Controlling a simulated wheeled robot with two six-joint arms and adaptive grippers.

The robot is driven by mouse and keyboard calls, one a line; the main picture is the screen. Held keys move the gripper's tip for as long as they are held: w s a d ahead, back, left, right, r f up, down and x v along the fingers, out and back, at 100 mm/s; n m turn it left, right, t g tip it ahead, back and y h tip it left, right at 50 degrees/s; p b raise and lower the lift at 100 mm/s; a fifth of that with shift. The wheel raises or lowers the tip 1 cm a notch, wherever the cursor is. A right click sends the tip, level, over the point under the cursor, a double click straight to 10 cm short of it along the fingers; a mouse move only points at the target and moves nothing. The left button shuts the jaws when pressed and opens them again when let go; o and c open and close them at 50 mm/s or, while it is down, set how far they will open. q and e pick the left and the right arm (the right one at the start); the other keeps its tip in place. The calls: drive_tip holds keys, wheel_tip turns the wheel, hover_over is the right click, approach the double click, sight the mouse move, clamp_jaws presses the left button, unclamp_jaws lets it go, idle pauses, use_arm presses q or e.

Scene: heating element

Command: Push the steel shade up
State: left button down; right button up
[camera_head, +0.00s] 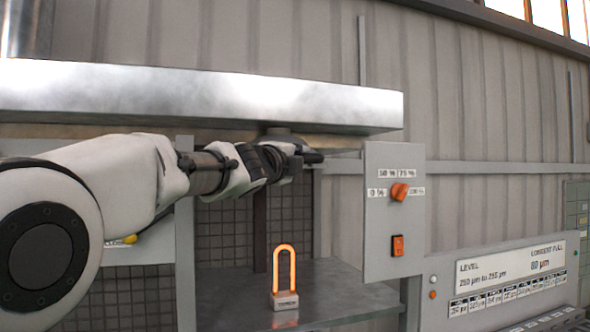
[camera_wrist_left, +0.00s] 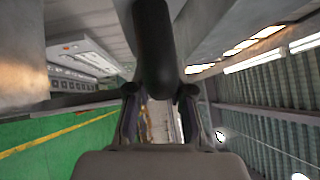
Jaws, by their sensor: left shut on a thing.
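The steel shade (camera_head: 210,97) is a wide, bright metal slab across the upper left of the head view. It sits above the bay with the glowing orange heating element (camera_head: 284,268). My left gripper (camera_head: 308,158) is just under the shade's lower edge, toward its right part. In the wrist view a dark rounded handle (camera_wrist_left: 153,45) runs down between the fingers of my left gripper (camera_wrist_left: 159,108), which is shut on it. Where the handle joins the shade is mostly hidden in the head view. My right gripper is in neither view.
A grey control box (camera_head: 393,215) with an orange dial and an orange switch stands right of the bay. A labelled panel (camera_head: 510,280) is at the lower right. The heating element stands on a grey shelf (camera_head: 350,290). A corrugated wall is behind.

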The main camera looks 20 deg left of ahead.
use_arm(q)
drive_tip(key=shift+s+r, duration=0.1)
drive_tip(key=shift+r, duration=0.2)
drive_tip(key=c, duration=1)
unclamp_jaws()
drive_tip(key=shift+d, duration=0.1)
drive_tip(key=shift+c, duration=0.2)
drive_tip(key=shift+d, duration=0.35)
drive_tip(key=shift+f, duration=0.1)
drive_tip(key=shift+a, duration=0.15)
